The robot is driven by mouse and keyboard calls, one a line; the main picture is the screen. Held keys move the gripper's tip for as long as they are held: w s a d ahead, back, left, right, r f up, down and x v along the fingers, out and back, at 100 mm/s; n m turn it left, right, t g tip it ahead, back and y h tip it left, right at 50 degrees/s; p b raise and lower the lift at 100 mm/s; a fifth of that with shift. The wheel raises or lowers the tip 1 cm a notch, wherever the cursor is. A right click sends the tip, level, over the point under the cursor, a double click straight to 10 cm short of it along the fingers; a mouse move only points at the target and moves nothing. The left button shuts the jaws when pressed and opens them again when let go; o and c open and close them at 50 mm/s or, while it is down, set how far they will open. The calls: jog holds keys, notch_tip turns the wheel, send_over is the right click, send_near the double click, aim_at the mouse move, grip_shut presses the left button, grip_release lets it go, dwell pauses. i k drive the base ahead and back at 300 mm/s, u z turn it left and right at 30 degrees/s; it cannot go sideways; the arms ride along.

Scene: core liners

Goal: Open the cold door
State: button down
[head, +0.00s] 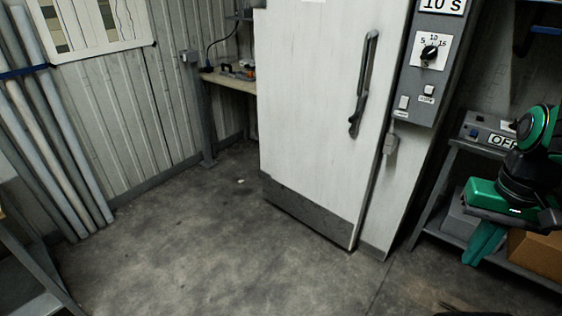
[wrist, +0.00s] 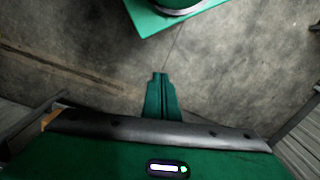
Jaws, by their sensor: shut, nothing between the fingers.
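The cold door (head: 310,110) is a tall white panel with a dark kick plate along its bottom, and it stands in the middle of the head view. It looks closed against its frame on the right. A long dark handle (head: 363,85) stands upright near its right edge. My gripper (head: 480,258) hangs at the right of the head view, well apart from the door and handle. Its green fingers are together and empty. In the wrist view the fingers (wrist: 160,80) point over bare floor, and neither door nor handle shows there.
A grey control panel (head: 428,60) with a dial and switches is right of the door. A shelf (head: 435,215) with boxes stands by my arm. Pipes (head: 50,130) lean at the left, and a workbench (head: 228,80) stands behind the door's left side. The floor (head: 200,250) before the door is clear.

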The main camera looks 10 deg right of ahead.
aim_at(315, 60)
jog(key=u, duration=0.15)
jog(key=i, duration=0.95)
jog(key=z, duration=0.4)
